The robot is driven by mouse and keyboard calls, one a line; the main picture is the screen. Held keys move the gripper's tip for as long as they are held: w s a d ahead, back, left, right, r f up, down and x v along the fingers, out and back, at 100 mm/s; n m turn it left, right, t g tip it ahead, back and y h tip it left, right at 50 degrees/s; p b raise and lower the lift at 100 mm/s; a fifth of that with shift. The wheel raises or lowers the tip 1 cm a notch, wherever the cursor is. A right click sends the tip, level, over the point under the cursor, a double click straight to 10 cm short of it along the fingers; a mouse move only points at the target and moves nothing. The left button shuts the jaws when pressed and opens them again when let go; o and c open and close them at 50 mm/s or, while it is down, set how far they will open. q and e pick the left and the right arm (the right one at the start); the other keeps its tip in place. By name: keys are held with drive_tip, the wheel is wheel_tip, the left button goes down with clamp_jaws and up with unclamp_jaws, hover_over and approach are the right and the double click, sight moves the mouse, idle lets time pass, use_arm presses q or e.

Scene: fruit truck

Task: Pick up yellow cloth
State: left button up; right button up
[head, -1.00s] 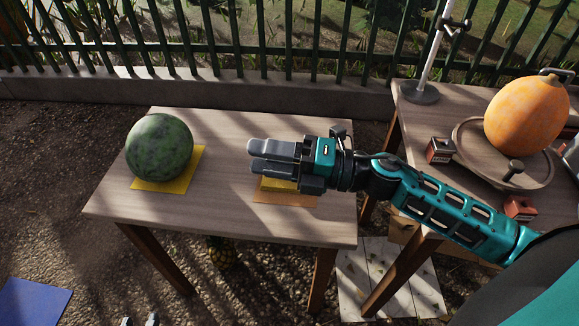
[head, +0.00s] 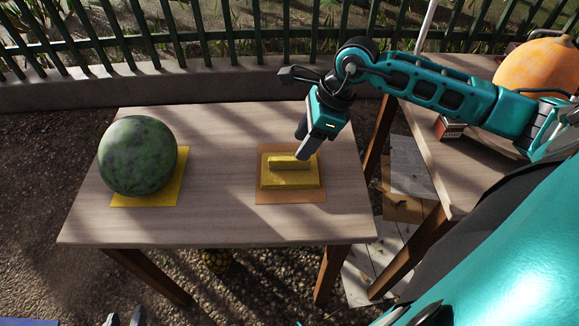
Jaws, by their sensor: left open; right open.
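The yellow cloth (head: 290,181) lies on an orange square mat (head: 290,199) on the right part of the wooden table. It looks like a flat yellow pad with a raised ridge along its middle. My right gripper (head: 304,146) is above and just behind the cloth, pointing down, with its fingers apart from it. It is open and holds nothing. Only the fingertips of my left gripper (head: 124,319) show at the bottom edge, in front of the table. They are spread and empty.
A watermelon (head: 138,155) sits on a yellow square mat (head: 146,199) on the table's left part. A second table (head: 455,185) at the right bears an orange melon (head: 538,66) and a small box (head: 449,129). A fence stands behind. The table's middle is clear.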

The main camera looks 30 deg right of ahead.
sight(292, 158)
drive_tip(key=x, duration=0.5)
drive_tip(key=shift+w+a, duration=0.1)
drive_tip(key=shift+w, duration=0.1)
drive_tip(key=shift+w+a+f, duration=0.1)
drive_tip(key=shift+a+f, duration=0.05)
drive_tip(key=shift+f, duration=0.2)
drive_tip(key=shift+f+b, duration=0.25)
drive_tip(key=shift+b, duration=0.25)
drive_tip(key=shift+c, duration=0.5)
clamp_jaws()
